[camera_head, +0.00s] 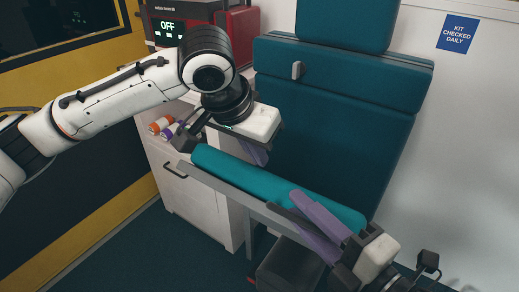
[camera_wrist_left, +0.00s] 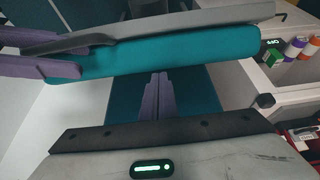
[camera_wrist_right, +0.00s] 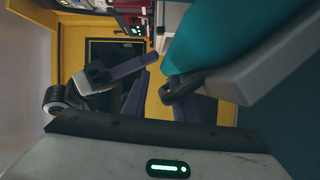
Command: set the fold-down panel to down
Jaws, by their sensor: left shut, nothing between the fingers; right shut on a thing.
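The fold-down panel (camera_head: 250,170) looks like a teal padded seat with a grey bar along its edge, in front of the teal backrest (camera_head: 340,110). It also shows across the left wrist view (camera_wrist_left: 170,58), and in the right wrist view (camera_wrist_right: 225,35). My right gripper (camera_head: 310,222) is shut on the panel's edge near its right end; its purple fingers also show in the left wrist view (camera_wrist_left: 50,55). My left gripper (camera_head: 256,152) is shut and empty by the panel's left part; its fingers are together in the left wrist view (camera_wrist_left: 157,97). The panel's exact angle is hard to tell.
A white cabinet (camera_head: 200,205) with a dark handle stands left of the seat, with small rolls (camera_head: 160,125) on a shelf. A dark box (camera_head: 290,268) is below the panel.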

